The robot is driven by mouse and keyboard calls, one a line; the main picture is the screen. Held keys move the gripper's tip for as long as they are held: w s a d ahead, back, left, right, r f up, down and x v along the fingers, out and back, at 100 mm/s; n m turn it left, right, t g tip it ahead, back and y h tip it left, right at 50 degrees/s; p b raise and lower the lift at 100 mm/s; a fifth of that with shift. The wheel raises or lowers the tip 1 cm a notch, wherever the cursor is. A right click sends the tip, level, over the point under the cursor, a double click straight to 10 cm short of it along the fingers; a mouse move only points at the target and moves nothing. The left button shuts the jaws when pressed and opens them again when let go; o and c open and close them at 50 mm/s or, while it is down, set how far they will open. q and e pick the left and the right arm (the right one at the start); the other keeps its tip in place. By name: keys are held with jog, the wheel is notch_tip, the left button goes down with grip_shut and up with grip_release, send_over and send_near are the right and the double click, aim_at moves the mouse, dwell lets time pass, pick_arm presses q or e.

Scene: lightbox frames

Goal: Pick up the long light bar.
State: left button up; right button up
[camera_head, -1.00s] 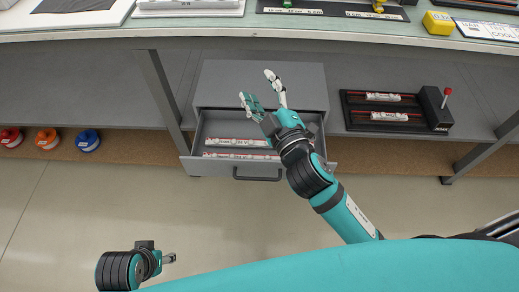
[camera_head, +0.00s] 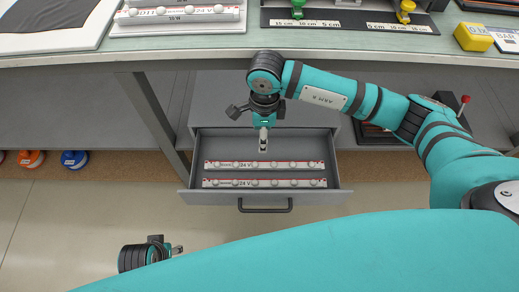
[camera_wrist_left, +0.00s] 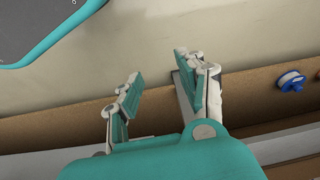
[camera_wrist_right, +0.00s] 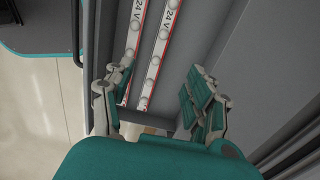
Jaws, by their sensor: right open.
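My right gripper (camera_head: 263,148) points down over the drawer, just behind the rear bar, open and empty. Its height above the bars is hard to tell. My left gripper (camera_head: 178,250) is open and empty, low over the floor to the left, away from the drawer.
The drawer (camera_head: 335,178) has a dark front handle (camera_head: 265,207) and stands under a worktop (camera_head: 200,44). On the worktop a white holder with another 24 V bar (camera_head: 180,14), a scale board (camera_head: 350,20) and a yellow block (camera_head: 473,37) show.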

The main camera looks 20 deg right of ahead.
jog(key=b, duration=0.2)
send_over(265, 163)
jog(key=f, duration=1.1)
jog(key=shift+s+a+f, duration=0.1)
jog(key=shift+a+f, duration=0.05)
jog(key=shift+a, duration=0.05)
jog(key=shift+d+f+b, duration=0.1)
jog(key=shift+f+b, duration=0.55)
jog(key=shift+f, duration=2.25)
pick_arm(q)
jog(key=w+v, duration=0.1)
jog(key=v, duration=1)
jog(key=shift+r+t, duration=0.4)
pick_arm(e)
grip_shut()
